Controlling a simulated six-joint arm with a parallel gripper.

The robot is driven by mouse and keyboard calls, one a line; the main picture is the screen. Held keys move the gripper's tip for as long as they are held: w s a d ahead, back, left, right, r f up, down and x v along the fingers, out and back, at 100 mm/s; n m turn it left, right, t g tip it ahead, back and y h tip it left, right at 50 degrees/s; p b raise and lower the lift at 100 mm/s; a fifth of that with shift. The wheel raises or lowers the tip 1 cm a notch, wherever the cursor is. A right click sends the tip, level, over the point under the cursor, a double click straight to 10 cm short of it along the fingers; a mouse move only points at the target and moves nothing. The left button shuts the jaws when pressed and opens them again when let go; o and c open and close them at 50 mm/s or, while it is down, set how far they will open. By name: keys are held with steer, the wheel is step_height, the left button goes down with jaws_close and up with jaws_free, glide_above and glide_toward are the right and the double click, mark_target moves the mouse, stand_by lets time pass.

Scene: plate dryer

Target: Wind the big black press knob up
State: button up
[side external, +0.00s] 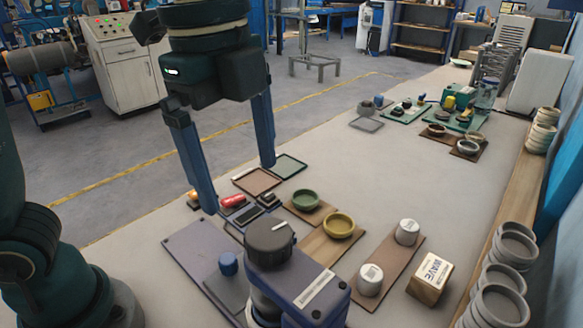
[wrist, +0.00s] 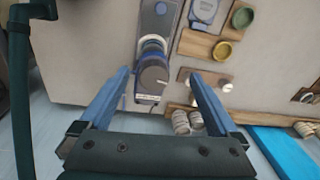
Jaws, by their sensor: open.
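The big black press knob (side external: 268,237) is a dark round cap with a white mark, on top of the blue-grey press (side external: 305,290). In the wrist view the knob (wrist: 153,77) shows between the two fingers, farther from the camera than the fingertips. My gripper (side external: 239,188) is open, its two long blue fingers spread wide and pointing down. It also shows in the wrist view (wrist: 160,73) with nothing between the fingers. In the side view the fingers hang behind the knob and do not touch it.
A small blue knob (side external: 228,263) stands on the base plate left of the press. A green bowl (side external: 306,200) and a yellow bowl (side external: 339,225) sit on boards behind. White jars (side external: 370,279) and a box (side external: 430,279) stand to the right. Stacked bowls (side external: 500,306) line the right edge.

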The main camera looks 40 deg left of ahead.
mark_target(268, 232)
steer(key=shift+m+g, duration=0.5)
steer(key=shift+m, duration=0.3)
steer(key=d, duration=0.1)
steer(key=d+f, duration=0.2)
steer(key=shift+w+d+f, duration=0.15)
steer(key=shift+w+d, duration=0.1)
steer(key=shift+s+d+f, duration=0.1)
steer(key=shift+d+f, duration=0.05)
steer(key=shift+f, duration=2.5)
steer(key=c, duration=1.4)
